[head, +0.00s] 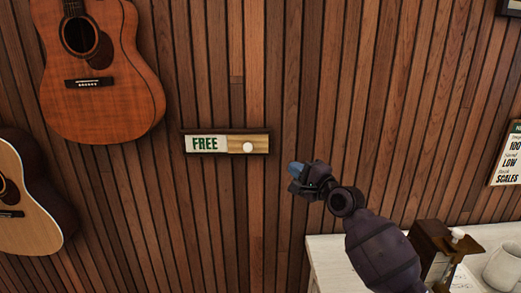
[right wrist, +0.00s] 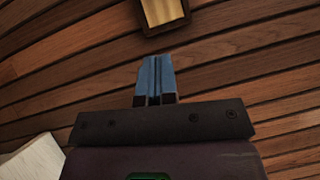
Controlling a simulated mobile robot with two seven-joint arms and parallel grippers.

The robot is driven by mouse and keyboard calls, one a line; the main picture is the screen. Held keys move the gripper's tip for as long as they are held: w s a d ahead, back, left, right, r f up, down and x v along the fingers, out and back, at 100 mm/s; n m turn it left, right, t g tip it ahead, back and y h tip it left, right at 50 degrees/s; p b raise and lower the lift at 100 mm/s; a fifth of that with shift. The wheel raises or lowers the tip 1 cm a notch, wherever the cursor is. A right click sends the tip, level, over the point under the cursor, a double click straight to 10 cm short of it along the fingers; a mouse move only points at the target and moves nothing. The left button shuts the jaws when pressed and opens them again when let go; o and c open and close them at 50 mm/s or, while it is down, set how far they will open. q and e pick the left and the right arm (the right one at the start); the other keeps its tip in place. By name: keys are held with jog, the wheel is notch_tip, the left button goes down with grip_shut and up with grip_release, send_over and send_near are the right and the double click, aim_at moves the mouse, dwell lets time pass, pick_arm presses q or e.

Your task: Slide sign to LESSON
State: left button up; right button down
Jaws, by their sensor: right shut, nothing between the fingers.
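The sliding sign (head: 226,142) is a dark-framed strip on the slatted wood wall, in the middle of the head view. Its left part reads FREE in green on white. A wooden slider panel (head: 262,143) with a round white knob (head: 248,147) covers the right part, so any word there is hidden. My right gripper (head: 294,172) is shut and empty, to the right of the sign and a little lower, apart from it. In the right wrist view, the shut blue fingers (right wrist: 156,78) point toward one end of the sign (right wrist: 163,12), cut off at the top edge. My left gripper is not in view.
Two guitars, an orange-brown one (head: 100,75) and a pale one (head: 30,200), hang left of the sign. At lower right stands a white cabinet (head: 325,260) with a brown wooden box (head: 436,255) and white mug (head: 503,266). A notice (head: 508,158) hangs at far right.

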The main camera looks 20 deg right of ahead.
send_near(259, 151)
jog(key=w+a+r, duration=0.1)
jog(key=w+r, duration=0.1)
jog(key=w, duration=0.1)
jog(key=a, duration=0.1)
jog(key=w+a+r, duration=0.1)
jog(key=shift+w+a+p, duration=0.2)
jog(key=shift+a+p, duration=0.1)
jog(key=shift+a, duration=0.1)
jog(key=shift+w+a, duration=0.2)
jog(key=shift+a, duration=0.2)
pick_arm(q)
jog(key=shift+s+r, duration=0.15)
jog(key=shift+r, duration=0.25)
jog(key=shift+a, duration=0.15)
